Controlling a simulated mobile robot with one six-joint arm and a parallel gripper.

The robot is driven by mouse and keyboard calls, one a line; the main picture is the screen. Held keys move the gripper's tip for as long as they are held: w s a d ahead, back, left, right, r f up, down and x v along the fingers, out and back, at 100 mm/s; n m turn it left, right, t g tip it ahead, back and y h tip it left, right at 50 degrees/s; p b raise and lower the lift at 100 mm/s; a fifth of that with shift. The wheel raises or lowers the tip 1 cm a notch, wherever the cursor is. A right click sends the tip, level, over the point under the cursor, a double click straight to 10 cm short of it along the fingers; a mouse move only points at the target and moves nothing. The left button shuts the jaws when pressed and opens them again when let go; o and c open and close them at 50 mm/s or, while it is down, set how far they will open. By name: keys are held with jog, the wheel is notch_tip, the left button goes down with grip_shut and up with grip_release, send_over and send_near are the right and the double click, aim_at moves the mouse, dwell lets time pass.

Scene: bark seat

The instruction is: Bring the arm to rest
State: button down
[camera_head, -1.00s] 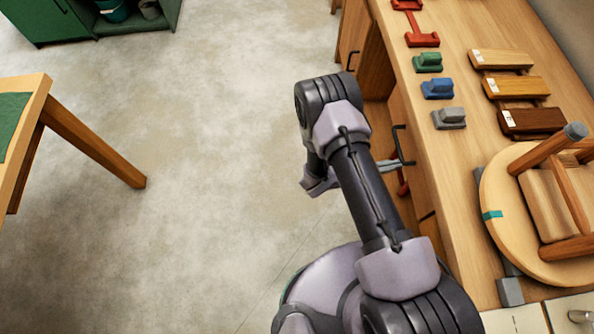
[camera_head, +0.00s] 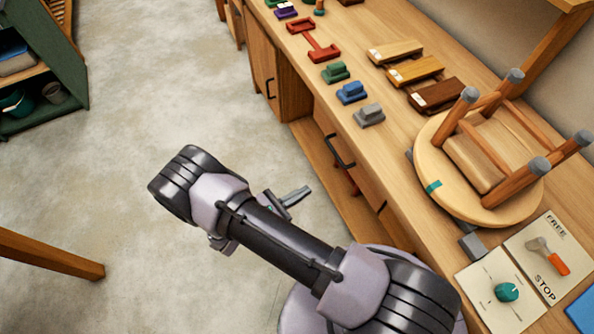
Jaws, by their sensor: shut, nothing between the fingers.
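My arm (camera_head: 275,235) reaches from the lower right up to the left over the open floor, in front of the workbench. Its elbow is at the upper left of the arm. My gripper (camera_head: 296,195) shows only in part behind the forearm, as grey fingers pointing right toward the bench's drawer front. The fingers look shut and nothing shows in them. A gap in the picture separates them from the drawer handle (camera_head: 341,152); the true distance is hard to tell.
The workbench (camera_head: 395,150) runs along the right, with a stool (camera_head: 440,176) upside down on it, coloured blocks, wood samples and a panel with a teal knob (camera_head: 507,291). A green shelf (camera_head: 62,75) stands at upper left, a table leg (camera_head: 50,255) at lower left. Floor between is clear.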

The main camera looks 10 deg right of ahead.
jog(key=s+d+r+m+g+y, duration=0.25)
jog(key=r+m+g, duration=0.25)
jog(key=r+m, duration=0.45)
jog(key=s+d+r+m+g+y, duration=0.1)
jog(key=d+r+m+g+y, duration=0.4)
jog(key=r, duration=0.8)
jog(key=s+a+r+m+t+y, duration=0.2)
jog(key=s+r+m+t+y, duration=0.2)
jog(key=r+m, duration=0.3)
jog(key=s+a+r+m+t+y, duration=0.2)
jog(key=s+r+m+t+y, duration=0.2)
jog(key=r, duration=0.5)
jog(key=s+m, duration=0.1)
jog(key=m, duration=0.1)
jog(key=shift+a+m+b, duration=0.25)
jog(key=shift+m+b, duration=0.05)
jog(key=shift+m, duration=0.05)
